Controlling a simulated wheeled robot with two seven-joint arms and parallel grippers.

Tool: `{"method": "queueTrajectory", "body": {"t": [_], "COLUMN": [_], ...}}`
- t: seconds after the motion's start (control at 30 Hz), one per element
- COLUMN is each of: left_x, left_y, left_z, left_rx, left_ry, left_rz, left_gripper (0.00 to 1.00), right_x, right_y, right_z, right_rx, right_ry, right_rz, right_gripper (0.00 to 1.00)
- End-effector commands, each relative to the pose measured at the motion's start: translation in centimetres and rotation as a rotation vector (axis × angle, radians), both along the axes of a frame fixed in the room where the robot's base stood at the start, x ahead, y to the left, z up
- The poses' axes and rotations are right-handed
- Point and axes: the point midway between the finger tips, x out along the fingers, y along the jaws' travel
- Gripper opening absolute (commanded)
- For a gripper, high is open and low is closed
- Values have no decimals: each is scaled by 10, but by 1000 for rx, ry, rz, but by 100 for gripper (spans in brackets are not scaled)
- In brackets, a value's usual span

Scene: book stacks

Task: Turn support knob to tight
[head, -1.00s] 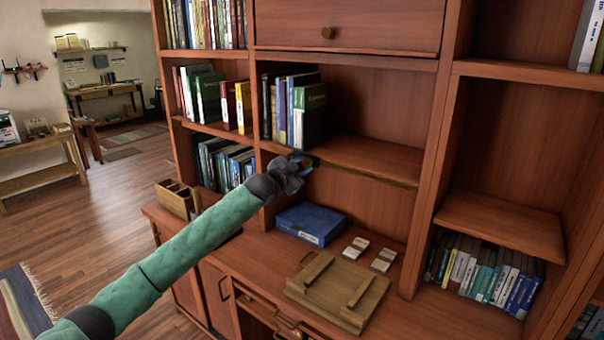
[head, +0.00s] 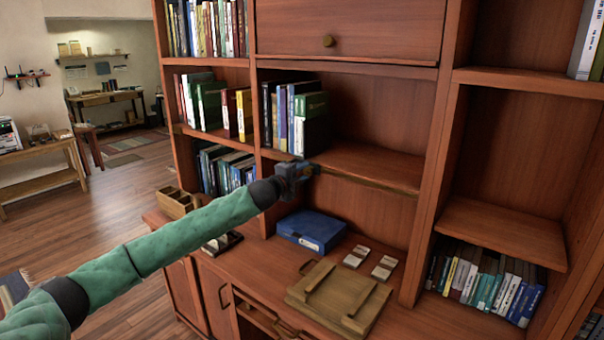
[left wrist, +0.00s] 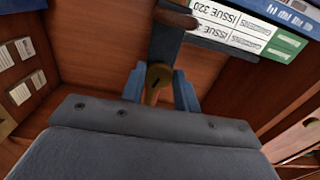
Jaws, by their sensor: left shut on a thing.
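The support knob (left wrist: 158,76) is a small brass-coloured knob with a dark mark on its face, seen in the left wrist view. It sits below the shelf that carries the upright books. My left gripper (head: 309,170) is at this shelf's front edge in the head view, where its fingers mostly hide the knob. In the left wrist view the blue-grey fingers of my left gripper (left wrist: 160,88) are on either side of the knob, shut on it. A dark metal piece (left wrist: 165,45) runs beyond the knob. My right gripper is not in view.
Upright books (head: 302,115) stand on the shelf (head: 372,165) just above the gripper. Below, a blue box (head: 312,230), two small card stacks and a wooden board (head: 338,298) lie on the desk surface. The shelf to the right of the books is empty.

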Motion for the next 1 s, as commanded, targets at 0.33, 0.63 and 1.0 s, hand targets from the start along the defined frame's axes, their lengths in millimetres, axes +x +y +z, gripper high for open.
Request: {"method": "queueTrajectory", "body": {"t": [0.33,0.63,1.0], "left_x": [0,0,0], "left_y": [0,0,0], "left_z": [-1,-2,-1], "left_rx": [102,117,115], "left_ry": [-71,-82,-81], "left_rz": [-1,0,0], "left_gripper": [8,8,53], "right_x": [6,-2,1], "right_y": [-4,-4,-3], "right_z": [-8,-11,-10], "right_rx": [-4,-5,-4], "right_ry": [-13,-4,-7], "right_rz": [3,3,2], "right_gripper": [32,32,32]}}
